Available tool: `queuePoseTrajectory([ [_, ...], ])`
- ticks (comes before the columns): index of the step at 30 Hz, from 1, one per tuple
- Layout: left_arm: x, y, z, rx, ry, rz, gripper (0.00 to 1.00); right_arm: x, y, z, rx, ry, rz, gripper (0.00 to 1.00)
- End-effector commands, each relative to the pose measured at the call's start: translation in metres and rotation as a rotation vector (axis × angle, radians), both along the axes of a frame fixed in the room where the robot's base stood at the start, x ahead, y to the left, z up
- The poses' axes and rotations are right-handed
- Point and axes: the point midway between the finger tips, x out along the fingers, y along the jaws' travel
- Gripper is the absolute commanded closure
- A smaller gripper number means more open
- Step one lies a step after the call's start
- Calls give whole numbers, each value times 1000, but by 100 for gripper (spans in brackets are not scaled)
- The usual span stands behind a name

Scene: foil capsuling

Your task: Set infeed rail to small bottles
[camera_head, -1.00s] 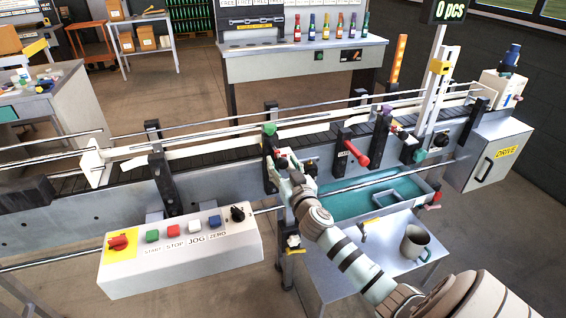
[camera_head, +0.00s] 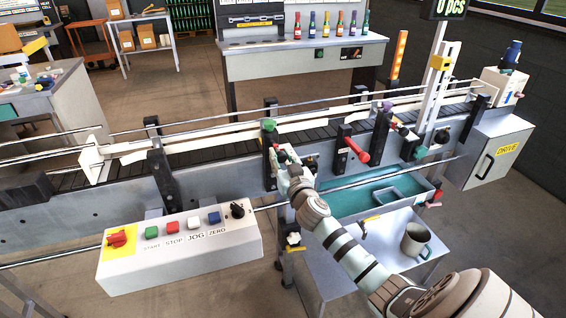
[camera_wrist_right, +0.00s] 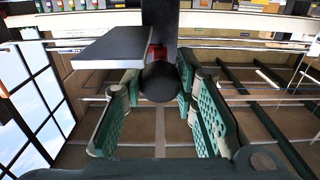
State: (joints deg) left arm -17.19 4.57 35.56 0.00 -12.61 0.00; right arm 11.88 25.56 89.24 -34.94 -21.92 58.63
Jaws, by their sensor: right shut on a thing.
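The infeed guide rail (camera_head: 205,143) runs as a pale strip along the conveyor, held by dark upright brackets. One bracket (camera_head: 268,150) with a green knob (camera_head: 269,125) on top stands at the middle. My right gripper (camera_head: 280,158) is at this bracket, on its near side below the green knob. In the right wrist view, its green fingers (camera_wrist_right: 163,115) are on either side of a round black knob (camera_wrist_right: 160,82). The knob sits in front of a dark post with a bit of red behind it. My left gripper is not in view.
A control box (camera_head: 180,250) with coloured buttons stands at the front left. Right of my gripper, a red handle (camera_head: 357,151) sticks out from another bracket.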

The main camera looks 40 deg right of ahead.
Motion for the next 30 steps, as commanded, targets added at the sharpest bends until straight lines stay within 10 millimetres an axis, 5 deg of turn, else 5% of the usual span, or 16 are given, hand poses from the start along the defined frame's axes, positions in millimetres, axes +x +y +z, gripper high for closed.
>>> queuePoseTrajectory([
  [5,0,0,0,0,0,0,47,0,0,0,-1,-1,2,100],
  [6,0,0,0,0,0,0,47,0,0,0,-1,0,1,70],
  [10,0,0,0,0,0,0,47,0,0,0,-1,0,1,52],
  [20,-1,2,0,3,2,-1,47,-4,1,0,-2,1,1,52],
  [30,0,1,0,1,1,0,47,-81,29,-1,-2,3,3,52],
])
